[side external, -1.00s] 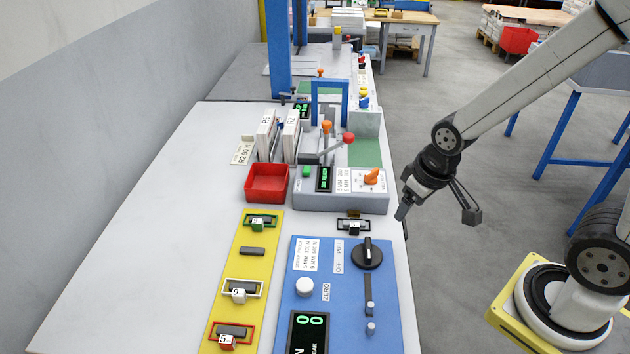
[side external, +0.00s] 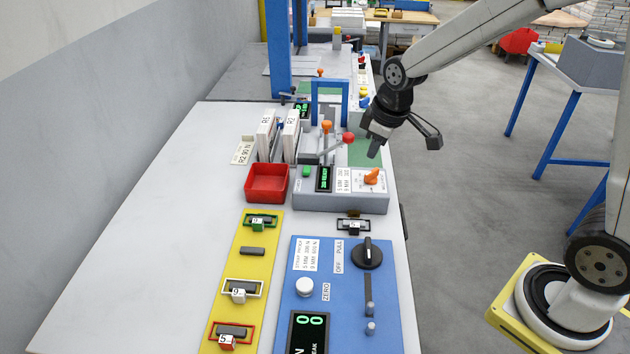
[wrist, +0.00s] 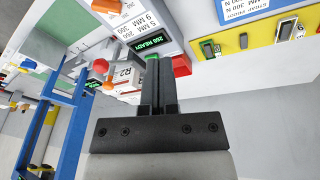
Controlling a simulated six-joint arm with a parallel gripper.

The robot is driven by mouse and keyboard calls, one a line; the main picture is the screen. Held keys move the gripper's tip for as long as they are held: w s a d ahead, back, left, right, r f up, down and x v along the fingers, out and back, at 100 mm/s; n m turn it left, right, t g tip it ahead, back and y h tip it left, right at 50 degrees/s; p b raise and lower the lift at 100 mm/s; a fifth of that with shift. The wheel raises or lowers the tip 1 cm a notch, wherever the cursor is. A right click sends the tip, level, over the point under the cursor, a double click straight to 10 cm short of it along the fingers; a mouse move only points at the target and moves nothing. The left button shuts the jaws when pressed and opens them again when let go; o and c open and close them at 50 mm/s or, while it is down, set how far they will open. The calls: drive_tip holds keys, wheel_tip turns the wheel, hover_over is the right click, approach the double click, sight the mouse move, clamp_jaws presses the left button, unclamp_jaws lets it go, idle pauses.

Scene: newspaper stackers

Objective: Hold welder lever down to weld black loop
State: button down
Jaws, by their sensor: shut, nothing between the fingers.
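The welder (side external: 315,202) is a grey box with a green-lit display, which appears to read READY in the wrist view (wrist: 152,43). On top are a lever with a red knob (side external: 348,138) and a lever with an orange knob (side external: 326,127). The red knob also shows in the wrist view (wrist: 101,66). A black loop (side external: 353,226) with a white tag lies on the table in front of the welder. My gripper (side external: 373,154) is shut and empty, above and right of the welder, apart from both levers. Its fingers (wrist: 158,62) are together in the wrist view.
A red bin (side external: 267,183) and upright white panels (side external: 267,133) stand left of the welder. A yellow board (side external: 225,318) holds several tagged loops. A blue pull tester (side external: 345,305) is nearer the camera. A blue frame (side external: 330,84) rises behind the levers.

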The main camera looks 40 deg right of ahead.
drive_tip(key=w+d+r+n, duration=0.2)
drive_tip(key=w+r+n, duration=0.1)
drive_tip(key=w, duration=0.3)
drive_tip(key=w+d+r+n, duration=0.3)
drive_tip(key=w+r, duration=0.1)
drive_tip(key=w, duration=0.3)
drive_tip(key=shift+w+d+r+n, duration=0.2)
drive_tip(key=shift+r+n, duration=0.1)
drive_tip(key=shift+n, duration=0.1)
drive_tip(key=shift+f, duration=0.1)
hover_over(346, 138)
drive_tip(key=w+a, duration=0.1)
drive_tip(key=a, duration=0.2)
drive_tip(key=s+f+x, duration=0.1)
drive_tip(key=s+x, duration=0.1)
drive_tip(key=x, duration=0.8)
drive_tip(key=shift+s+d+f, duration=0.3)
drive_tip(key=shift+d+f, duration=0.15)
drive_tip(key=shift+d, duration=0.3)
drive_tip(key=shift+s+d+f, duration=0.25)
drive_tip(key=shift+d+f, duration=0.25)
drive_tip(key=shift+d, duration=0.2)
drive_tip(key=shift+s+f, duration=0.1)
